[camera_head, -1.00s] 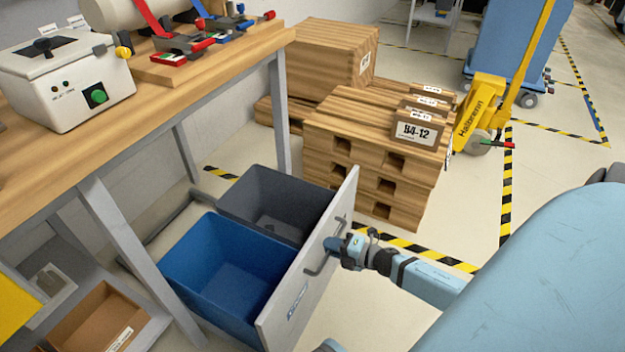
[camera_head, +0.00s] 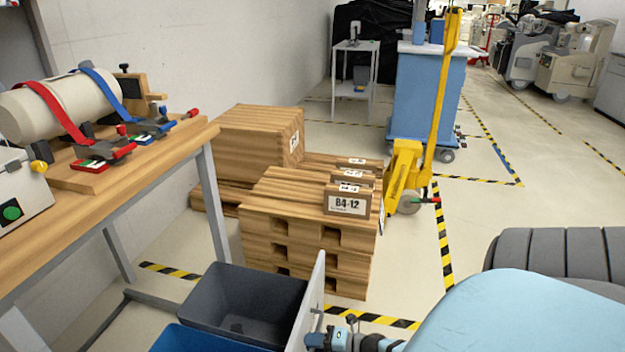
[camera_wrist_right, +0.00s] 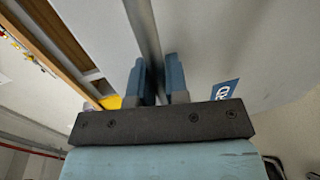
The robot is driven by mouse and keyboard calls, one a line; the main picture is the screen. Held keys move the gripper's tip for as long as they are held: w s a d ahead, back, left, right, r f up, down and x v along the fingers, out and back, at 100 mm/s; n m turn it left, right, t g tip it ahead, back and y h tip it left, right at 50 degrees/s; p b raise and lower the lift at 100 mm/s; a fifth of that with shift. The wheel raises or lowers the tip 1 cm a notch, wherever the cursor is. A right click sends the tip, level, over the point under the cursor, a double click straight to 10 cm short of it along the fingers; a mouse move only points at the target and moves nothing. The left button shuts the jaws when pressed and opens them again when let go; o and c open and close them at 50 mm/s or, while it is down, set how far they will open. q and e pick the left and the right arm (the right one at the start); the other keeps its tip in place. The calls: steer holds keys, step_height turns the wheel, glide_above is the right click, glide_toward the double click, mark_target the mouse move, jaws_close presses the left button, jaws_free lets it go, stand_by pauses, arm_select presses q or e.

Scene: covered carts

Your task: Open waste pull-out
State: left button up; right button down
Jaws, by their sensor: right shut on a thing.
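The waste pull-out stands out from under the workbench (camera_head: 110,205), with its light grey front panel (camera_head: 308,305) at the bottom of the head view. Behind the panel are a dark grey bin (camera_head: 240,300) and a blue bin (camera_head: 195,340), the latter mostly cut off by the picture edge. My right gripper (camera_head: 318,341) is at the outer face of the panel, shut on its bar handle. In the right wrist view the handle (camera_wrist_right: 146,40) passes between the two blue fingers (camera_wrist_right: 158,85). My left gripper is not in view.
Stacked wooden pallets (camera_head: 300,245) with a B4-12 label stand just beyond the pull-out. A yellow pallet jack (camera_head: 405,175) and a blue covered cart (camera_head: 425,100) stand farther back. Open floor (camera_head: 400,270) with striped tape lies to the right of the pallets.

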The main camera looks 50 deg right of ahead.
steer(key=c, duration=1.1)
jaws_free()
steer(key=shift+c, duration=0.2)
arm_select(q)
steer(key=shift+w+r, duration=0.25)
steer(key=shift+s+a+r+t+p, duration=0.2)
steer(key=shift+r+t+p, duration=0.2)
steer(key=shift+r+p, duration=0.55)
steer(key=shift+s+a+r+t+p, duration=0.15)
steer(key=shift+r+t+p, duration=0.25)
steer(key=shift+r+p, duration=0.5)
arm_select(e)
steer(key=v, duration=1.3)
steer(key=shift+s+d, duration=0.25)
steer(key=shift+s, duration=0.1)
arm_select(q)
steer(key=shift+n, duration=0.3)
